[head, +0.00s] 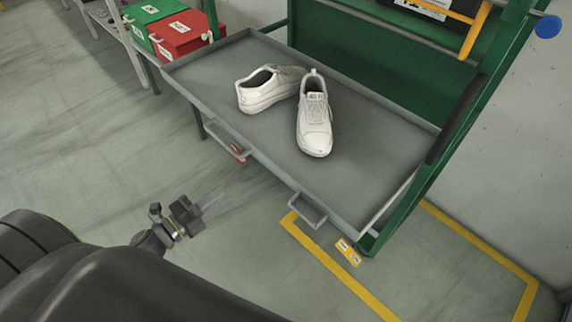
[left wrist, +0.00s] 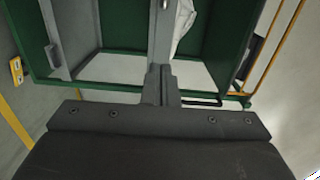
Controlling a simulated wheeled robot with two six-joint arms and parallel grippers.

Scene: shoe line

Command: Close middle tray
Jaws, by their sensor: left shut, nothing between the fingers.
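A grey tray (head: 375,160) is pulled out from the green rack (head: 350,50) and sticks out over the floor. Two handles, one on the left (head: 228,146) and one on the right (head: 308,209), are on its front edge. My right gripper is not in view.
Green (head: 150,18) and red (head: 182,36) boxes stand beyond the tray's left end. Yellow floor tape (head: 345,268) runs below its right end. A yellow bar (head: 476,32) is on the rack. The floor at left is clear.

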